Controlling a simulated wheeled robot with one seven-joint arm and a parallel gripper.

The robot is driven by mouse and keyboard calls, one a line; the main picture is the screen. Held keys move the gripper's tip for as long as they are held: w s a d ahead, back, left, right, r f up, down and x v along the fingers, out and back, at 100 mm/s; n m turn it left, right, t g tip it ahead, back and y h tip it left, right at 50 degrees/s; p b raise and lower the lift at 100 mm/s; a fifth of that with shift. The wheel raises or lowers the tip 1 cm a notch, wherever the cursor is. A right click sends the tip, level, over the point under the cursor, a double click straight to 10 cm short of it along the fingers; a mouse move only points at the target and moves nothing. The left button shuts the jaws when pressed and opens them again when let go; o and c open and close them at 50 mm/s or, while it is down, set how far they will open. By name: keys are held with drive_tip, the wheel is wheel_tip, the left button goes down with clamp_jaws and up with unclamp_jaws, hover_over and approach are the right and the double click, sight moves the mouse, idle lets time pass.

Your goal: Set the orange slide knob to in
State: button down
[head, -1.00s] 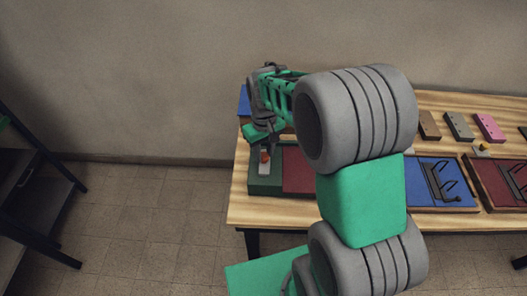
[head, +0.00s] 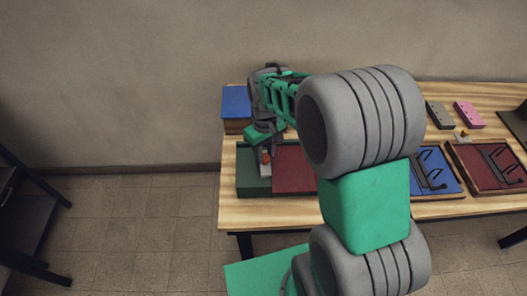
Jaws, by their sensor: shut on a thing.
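The orange slide knob (head: 266,157) shows as a small orange-red spot on a grey strip, on a low box with a green left part (head: 249,182) and a dark red right part (head: 294,172). The box lies near the left end of the wooden table. My gripper (head: 266,150) points down and is shut on the knob. The fingers are small, and my arm hides part of the box's back and right side.
A blue-topped box (head: 236,103) stands behind at the table's (head: 282,211) back left corner. To the right are a blue panel (head: 426,183) and a red panel (head: 475,178) with dark handles, and grey (head: 440,115) and pink (head: 469,115) blocks. A dark rack (head: 35,215) stands far left.

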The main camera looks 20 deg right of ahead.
sight(264, 157)
drive_tip(key=c, duration=1.1)
unclamp_jaws()
drive_tip(key=shift+o, duration=0.2)
drive_tip(key=shift+r, duration=0.1)
wheel_tip(264, 157, up, 8)
drive_tip(key=shift+a+f+b, duration=0.1)
drive_tip(key=shift+f+b, duration=0.05)
drive_tip(key=shift+b, duration=0.45)
